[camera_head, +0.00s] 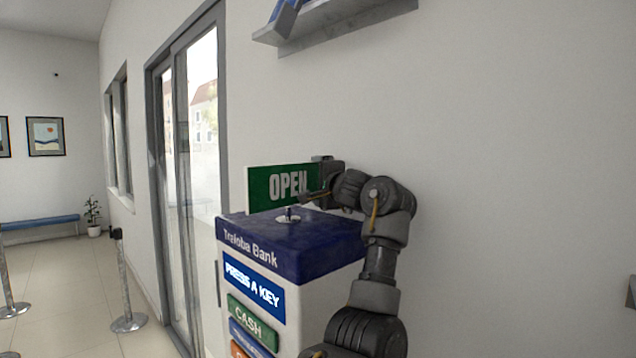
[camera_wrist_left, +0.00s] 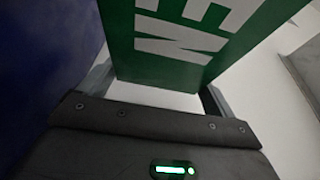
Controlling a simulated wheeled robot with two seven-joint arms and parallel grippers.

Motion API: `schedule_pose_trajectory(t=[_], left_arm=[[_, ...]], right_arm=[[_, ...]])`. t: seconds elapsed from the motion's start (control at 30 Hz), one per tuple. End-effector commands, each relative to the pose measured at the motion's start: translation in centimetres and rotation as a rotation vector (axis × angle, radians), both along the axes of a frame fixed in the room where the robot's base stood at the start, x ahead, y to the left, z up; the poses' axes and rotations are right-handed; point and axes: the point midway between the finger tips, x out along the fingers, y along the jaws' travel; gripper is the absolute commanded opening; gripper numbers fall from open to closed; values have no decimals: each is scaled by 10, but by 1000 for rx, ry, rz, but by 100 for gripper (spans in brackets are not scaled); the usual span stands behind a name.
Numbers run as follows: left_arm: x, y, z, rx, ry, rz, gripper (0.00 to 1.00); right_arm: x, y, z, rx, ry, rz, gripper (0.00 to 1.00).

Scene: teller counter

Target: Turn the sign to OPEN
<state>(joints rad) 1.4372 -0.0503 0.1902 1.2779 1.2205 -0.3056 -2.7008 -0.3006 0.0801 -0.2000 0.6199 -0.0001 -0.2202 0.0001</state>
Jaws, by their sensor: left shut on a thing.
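The green sign (camera_head: 284,186) stands upright just above the blue top of the kiosk, with white OPEN lettering facing my head camera. The end of the word is partly hidden by my gripper. My left gripper (camera_head: 316,183) is shut on the sign at its right end. In the left wrist view, the sign (camera_wrist_left: 165,68) lies between the two fingers, with part of its white lettering showing. My right gripper is not in view.
The kiosk (camera_head: 290,252) has a blue top marked Traloba Bank, with a small metal piece (camera_head: 289,214) on it. A wall shelf (camera_head: 335,22) hangs above. Glass doors (camera_head: 190,150) are at the left, with a barrier post (camera_head: 126,285) on the floor.

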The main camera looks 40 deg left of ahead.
Motion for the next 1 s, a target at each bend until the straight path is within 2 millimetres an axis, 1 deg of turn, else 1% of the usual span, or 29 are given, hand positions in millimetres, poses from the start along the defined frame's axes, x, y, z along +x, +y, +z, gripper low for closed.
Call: schedule_pose_trajectory(t=[0.03,0.27,0.3,0.33,0.57,0.67,0.77,1.0], left_arm=[[0,0,-2,-6,1,1,50],[0,0,-2,-6,1,1,50],[0,0,-2,-5,0,1,96],[0,0,-2,-5,1,1,100],[-1,0,-1,-2,0,1,100],[-3,-6,-3,-1,-2,1,100],[-9,-20,-4,-1,-4,-1,100],[-30,-64,-6,-3,-4,-2,100]], right_arm=[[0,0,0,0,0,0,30],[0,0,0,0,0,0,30],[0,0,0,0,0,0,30],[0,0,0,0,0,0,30],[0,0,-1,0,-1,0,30],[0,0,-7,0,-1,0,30],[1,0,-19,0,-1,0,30],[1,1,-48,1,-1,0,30]])
